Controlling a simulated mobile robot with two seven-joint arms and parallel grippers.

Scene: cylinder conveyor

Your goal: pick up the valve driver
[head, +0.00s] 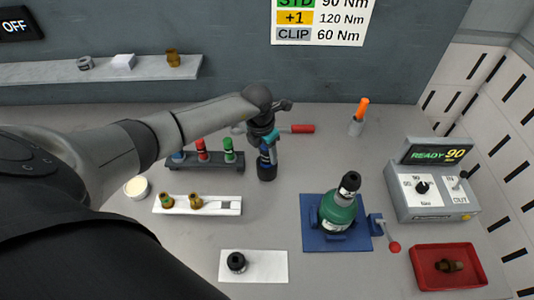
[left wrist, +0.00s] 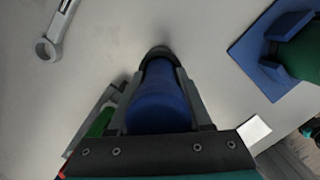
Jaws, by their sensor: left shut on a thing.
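The valve driver, seemingly the blue tool with a dark end (head: 266,172), hangs below my left gripper (head: 267,150), upright over the bench right of the rack. Its blue body (left wrist: 157,100) lies between the two fingers (left wrist: 158,95) in the left wrist view, and the gripper is shut on it. I cannot tell whether its dark lower end touches the bench. The fingers and wrist hide part of it. My right gripper is not in view.
A rack (head: 205,163) with blue, red and green pieces stands left of the gripper. A red-handled tool (head: 302,128) lies behind. A green cylinder (head: 337,212) sits in a blue cradle (head: 316,240). A control box (head: 432,207) and red tray (head: 425,283) are right.

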